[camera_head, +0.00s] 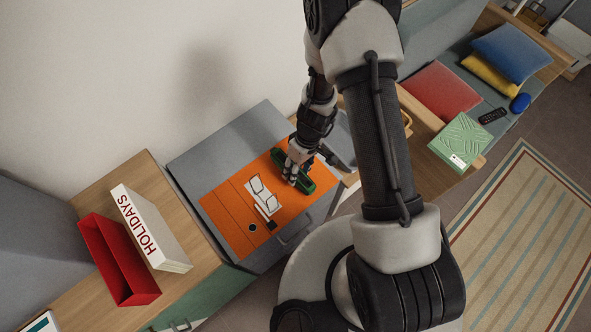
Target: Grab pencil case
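A long dark green case (307,185), which looks like the pencil case, lies on an orange mat (223,222) on top of a grey cabinet (200,160). My gripper (291,178) points down right at the green case, with its fingers at the middle of it. The gripper and wrist hide part of the case. The fingers are too small in view to tell whether they are closed on it.
Glasses (262,192) and small white and dark items lie beside the case on the mat. A green box (458,140) and bench with cushions are at right.

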